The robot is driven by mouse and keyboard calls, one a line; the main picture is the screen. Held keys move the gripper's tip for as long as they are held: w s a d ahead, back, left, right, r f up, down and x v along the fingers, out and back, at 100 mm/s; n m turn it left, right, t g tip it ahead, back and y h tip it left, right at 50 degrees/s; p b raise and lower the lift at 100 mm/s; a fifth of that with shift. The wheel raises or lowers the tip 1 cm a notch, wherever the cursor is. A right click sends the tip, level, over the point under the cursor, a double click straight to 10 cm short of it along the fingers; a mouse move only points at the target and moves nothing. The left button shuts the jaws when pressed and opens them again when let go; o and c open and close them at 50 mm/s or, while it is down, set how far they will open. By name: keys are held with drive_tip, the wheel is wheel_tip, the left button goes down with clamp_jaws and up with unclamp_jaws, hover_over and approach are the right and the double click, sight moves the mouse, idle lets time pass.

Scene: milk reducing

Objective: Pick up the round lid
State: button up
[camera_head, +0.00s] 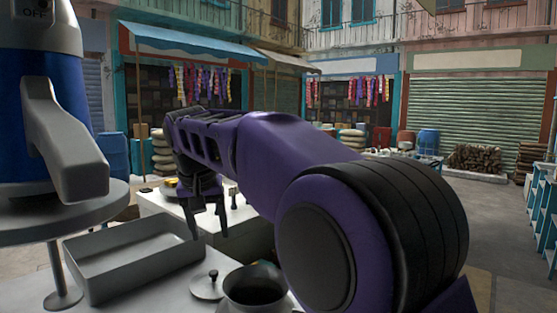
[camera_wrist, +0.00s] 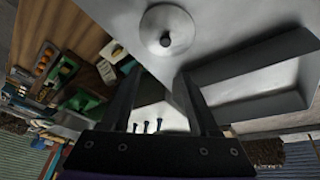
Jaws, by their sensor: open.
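The round lid (camera_head: 207,287) is a grey metal disc with a small knob on top. It lies flat on the light counter in the head view, between the tray and the dark-mouthed pot (camera_head: 253,290). In the wrist view the lid (camera_wrist: 152,24) is near the top middle, with its knob in sight. My gripper (camera_head: 208,236) is open and empty, fingers pointing down, above and behind the lid in the head view. In the wrist view my gripper (camera_wrist: 161,73) has its two fingers apart, with the lid beyond the tips and not between them.
A rectangular metal tray (camera_head: 82,247) sits left of the lid; it also shows in the wrist view (camera_wrist: 222,70). A large blue and grey machine (camera_head: 72,140) stands at the left. A white counter (camera_head: 240,228) with small items is behind. My arm covers the middle.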

drive_tip(key=w+v, duration=0.1)
drive_tip(key=v, duration=0.4)
approach(214, 272)
drive_tip(key=shift+w+d+f+m+y+b, duration=0.15)
drive_tip(key=shift+w+d+f+y+b, duration=0.1)
drive_tip(key=shift+f+b, duration=0.25)
drive_tip(key=shift+w+d+f+m+y+b, duration=0.15)
drive_tip(key=shift+w+f+b, duration=0.1)
drive_tip(key=shift+f, duration=0.4)
drive_tip(key=shift+x, duration=3.05)
drive_tip(key=shift+a, duration=0.15)
clamp_jaws()
